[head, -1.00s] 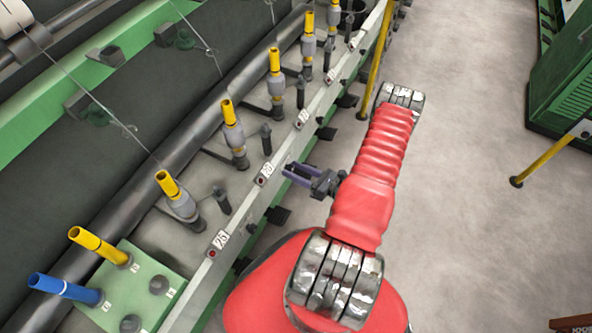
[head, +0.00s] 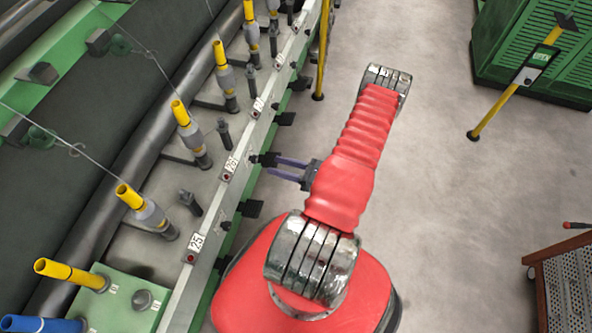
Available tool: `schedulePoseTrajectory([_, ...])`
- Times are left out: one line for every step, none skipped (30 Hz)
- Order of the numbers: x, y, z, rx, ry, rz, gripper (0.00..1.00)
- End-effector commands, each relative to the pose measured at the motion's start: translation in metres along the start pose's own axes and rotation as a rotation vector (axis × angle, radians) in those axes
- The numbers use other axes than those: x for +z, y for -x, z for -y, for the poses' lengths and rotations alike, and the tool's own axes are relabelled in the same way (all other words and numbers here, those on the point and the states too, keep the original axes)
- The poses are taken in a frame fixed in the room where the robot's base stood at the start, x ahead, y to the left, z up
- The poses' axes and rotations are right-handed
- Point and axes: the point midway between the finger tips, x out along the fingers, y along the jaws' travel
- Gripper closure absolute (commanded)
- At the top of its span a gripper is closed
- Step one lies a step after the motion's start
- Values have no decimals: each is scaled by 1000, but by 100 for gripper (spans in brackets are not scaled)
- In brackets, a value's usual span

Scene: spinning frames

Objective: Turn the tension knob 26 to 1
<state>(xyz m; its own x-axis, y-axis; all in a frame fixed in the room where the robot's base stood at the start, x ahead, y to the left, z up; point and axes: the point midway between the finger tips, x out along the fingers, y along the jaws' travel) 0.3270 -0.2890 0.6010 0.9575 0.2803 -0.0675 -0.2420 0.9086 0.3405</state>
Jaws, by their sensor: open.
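The white label 26 (head: 231,166) sits on the long pale rail (head: 213,210) left of my arm, with a small red dot beside it. A small dark knob (head: 253,158) sticks out of the rail's outer face just right of this label. Its pointer and scale are too small to read. My gripper (head: 272,166) is open, with two purple fingers pointing left at the rail. The fingertips are close to the knob and a black bracket beneath; I cannot tell whether they touch. Nothing shows held between them.
Label 25 (head: 196,243) and another small knob (head: 223,226) are lower along the rail. Yellow spindle tubes (head: 180,113) stand behind it. A yellow post (head: 321,60) rises above my gripper. Open floor (head: 450,200) lies right, with a green cabinet (head: 540,60) and a cart (head: 562,280).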

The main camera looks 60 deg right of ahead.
Motion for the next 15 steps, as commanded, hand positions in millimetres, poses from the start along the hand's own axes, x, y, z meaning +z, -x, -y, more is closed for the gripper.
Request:
schedulePoseTrajectory([0,7,1,-3,0,1,56])
schedulePoseTrajectory([0,11,1,-3,1,1,56])
schedulePoseTrajectory([0,16,1,-4,1,1,56])
schedulePoseTrajectory([0,19,1,-3,1,0,56])
schedulePoseTrajectory([0,23,1,-4,1,0,56])
schedulePoseTrajectory([0,28,1,-4,1,0,56])
schedulePoseTrajectory([0,32,1,-3,1,0,56])
schedulePoseTrajectory([0,35,1,-4,1,0,56])
schedulePoseTrajectory([0,40,1,-4,1,0,56])
schedulePoseTrajectory([0,43,1,-3,1,0,56])
schedulePoseTrajectory([0,46,1,-4,1,1,56])
schedulePoseTrajectory([0,50,1,-3,1,1,56])
schedulePoseTrajectory([0,52,1,-2,0,0,56])
schedulePoseTrajectory([0,54,1,-2,0,0,56])
schedulePoseTrajectory([0,56,1,-2,0,0,56])
